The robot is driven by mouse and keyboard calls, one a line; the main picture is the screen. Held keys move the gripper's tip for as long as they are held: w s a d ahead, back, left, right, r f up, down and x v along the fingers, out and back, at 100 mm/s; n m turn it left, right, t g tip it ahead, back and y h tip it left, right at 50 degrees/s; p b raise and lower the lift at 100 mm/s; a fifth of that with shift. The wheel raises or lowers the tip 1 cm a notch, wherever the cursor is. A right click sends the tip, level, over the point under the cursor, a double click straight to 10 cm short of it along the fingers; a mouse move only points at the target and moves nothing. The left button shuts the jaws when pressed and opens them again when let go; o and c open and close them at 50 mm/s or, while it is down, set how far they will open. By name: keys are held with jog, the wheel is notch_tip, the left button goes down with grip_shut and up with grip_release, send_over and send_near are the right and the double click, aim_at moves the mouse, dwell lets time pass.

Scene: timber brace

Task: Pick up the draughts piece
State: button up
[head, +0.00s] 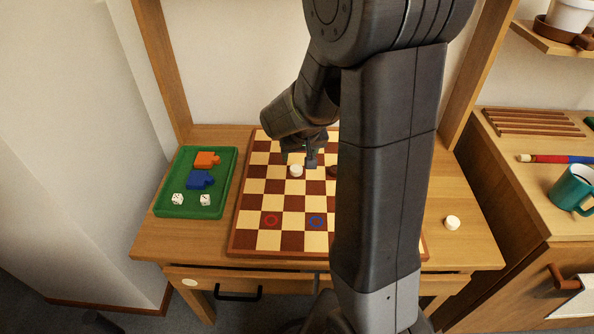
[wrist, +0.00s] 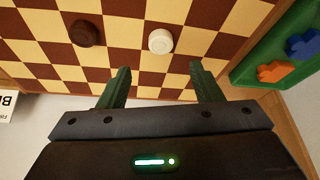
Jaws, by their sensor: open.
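A white draughts piece (head: 296,171) lies on the checkered board (head: 254,240) in the head view; it also shows in the wrist view (wrist: 160,41). A dark brown draughts piece (wrist: 84,33) lies on the board beside it, partly behind my arm in the head view (head: 332,171). Another white piece (head: 452,222) lies on the table right of the board. My gripper (wrist: 160,80) is open and empty. In the wrist view the white board piece sits ahead of the gap between the fingers, apart from them.
A green tray (head: 160,212) left of the board holds orange and blue pieces and two white dice. A teal mug (head: 570,190) stands on the right-hand counter. My arm hides the board's right side.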

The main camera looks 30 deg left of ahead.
aim_at(296, 168)
jog(key=x, duration=0.2)
jog(key=b+x, duration=0.1)
jog(key=x, duration=0.5)
jog(key=shift+s+d+f, duration=0.1)
jog(key=shift+s+f, duration=0.05)
jog(key=shift+s, duration=0.1)
jog(key=c, duration=1.1)
